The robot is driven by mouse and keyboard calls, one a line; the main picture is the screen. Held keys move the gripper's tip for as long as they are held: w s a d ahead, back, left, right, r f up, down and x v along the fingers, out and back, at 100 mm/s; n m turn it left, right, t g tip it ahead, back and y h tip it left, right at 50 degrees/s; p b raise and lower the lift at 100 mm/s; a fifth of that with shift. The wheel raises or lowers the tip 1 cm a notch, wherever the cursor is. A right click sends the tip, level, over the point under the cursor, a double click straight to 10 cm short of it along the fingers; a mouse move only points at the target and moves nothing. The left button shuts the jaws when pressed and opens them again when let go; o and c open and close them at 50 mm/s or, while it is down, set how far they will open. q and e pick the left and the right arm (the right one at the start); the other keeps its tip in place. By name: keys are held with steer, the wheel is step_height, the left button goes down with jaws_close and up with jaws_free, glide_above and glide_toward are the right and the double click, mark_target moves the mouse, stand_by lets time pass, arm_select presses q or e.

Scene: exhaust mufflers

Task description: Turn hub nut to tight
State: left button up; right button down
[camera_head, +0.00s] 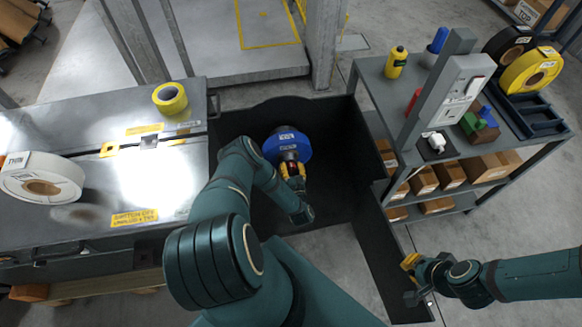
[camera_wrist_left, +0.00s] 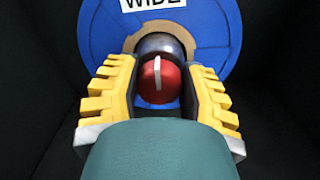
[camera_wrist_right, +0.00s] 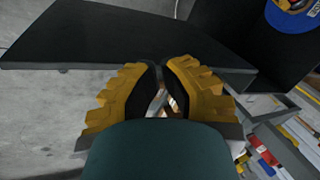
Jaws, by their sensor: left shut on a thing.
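The hub nut (camera_wrist_left: 160,82) is red with a white line on its face. In the left wrist view the line stands nearly upright. It sits at the centre of a blue disc (camera_head: 287,143), in front of a dark rounded hub (camera_wrist_left: 165,44). In the head view the nut (camera_head: 291,156) is small and partly hidden. My left gripper (camera_head: 292,172) has its yellow fingers on either side of the nut and is shut on it. My right gripper (camera_head: 411,262) is shut and empty, well away from the disc at the lower right.
The disc is inside a dark, open-topped enclosure (camera_head: 335,205). A metal bench (camera_head: 110,110) with yellow tape (camera_head: 170,98) and a white roll (camera_head: 42,177) is at left. A grey shelf cart (camera_head: 375,85) with boxes and a yellow bottle (camera_head: 396,62) is at right.

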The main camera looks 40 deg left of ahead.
arm_select(q)
steer(key=shift+m, duration=0.3)
steer(key=m, duration=0.3)
steer(key=shift+w+m, duration=0.1)
steer(key=shift+m, duration=0.3)
steer(key=m, duration=0.4)
steer(key=shift+m+p, duration=0.3)
steer(key=m, duration=0.5)
steer(key=shift+w+f, duration=0.1)
steer(key=shift+m+p, duration=0.3)
steer(key=shift+m, duration=1.4)
steer(key=o, duration=1.2)
steer(key=shift+f, duration=0.1)
